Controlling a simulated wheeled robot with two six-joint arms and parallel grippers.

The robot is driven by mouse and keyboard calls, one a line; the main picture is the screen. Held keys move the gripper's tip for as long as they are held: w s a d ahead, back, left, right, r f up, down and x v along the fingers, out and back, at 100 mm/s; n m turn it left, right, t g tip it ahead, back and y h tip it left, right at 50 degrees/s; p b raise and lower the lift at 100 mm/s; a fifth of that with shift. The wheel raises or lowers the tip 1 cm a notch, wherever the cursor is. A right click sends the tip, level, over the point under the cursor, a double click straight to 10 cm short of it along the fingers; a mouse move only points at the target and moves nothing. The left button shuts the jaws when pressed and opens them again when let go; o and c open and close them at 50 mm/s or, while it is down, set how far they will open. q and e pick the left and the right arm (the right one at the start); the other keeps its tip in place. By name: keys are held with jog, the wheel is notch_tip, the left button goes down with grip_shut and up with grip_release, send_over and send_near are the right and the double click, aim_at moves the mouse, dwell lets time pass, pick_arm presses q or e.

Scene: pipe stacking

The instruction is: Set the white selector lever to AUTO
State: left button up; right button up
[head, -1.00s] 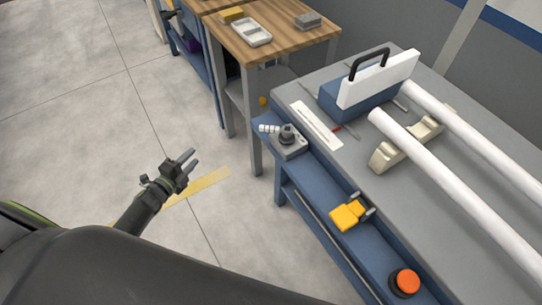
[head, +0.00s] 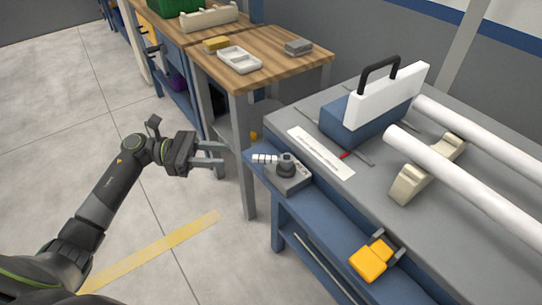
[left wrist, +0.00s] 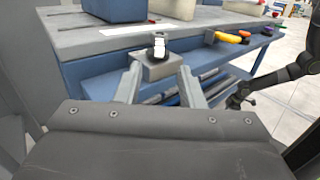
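The white selector lever (head: 265,158) points left from a dark round hub on a small grey box (head: 292,184). The box sits on the blue front ledge of the workbench. My left gripper (head: 223,154) is open and empty, left of the lever and apart from it, fingers pointing toward it. In the left wrist view the lever (left wrist: 159,46) shows beyond and between the two spread fingers (left wrist: 160,88). No AUTO marking is legible. A dark arm at the right of the left wrist view seems to be my right one; its gripper (left wrist: 238,100) is too small to read.
A yellow-orange object (head: 370,260) lies farther along the ledge. A blue box with a white panel (head: 385,92) and white pipes (head: 470,180) on a cream cradle (head: 425,172) occupy the grey bench. A wooden table (head: 270,65) stands behind. Floor on the left is clear.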

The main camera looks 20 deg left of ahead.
aim_at(271, 157)
pick_arm(q)
jog(key=p+x, duration=0.2)
jog(key=x, duration=1.1)
pick_arm(e)
jog(key=s+f, duration=0.1)
jog(key=s+d+f, duration=0.1)
jog(key=s, duration=0.1)
jog(key=s+f, duration=0.1)
jog(key=shift+s+d+f, duration=0.1)
jog(key=shift+s+d, duration=0.05)
jog(key=shift+d, duration=0.1)
pick_arm(q)
grip_shut()
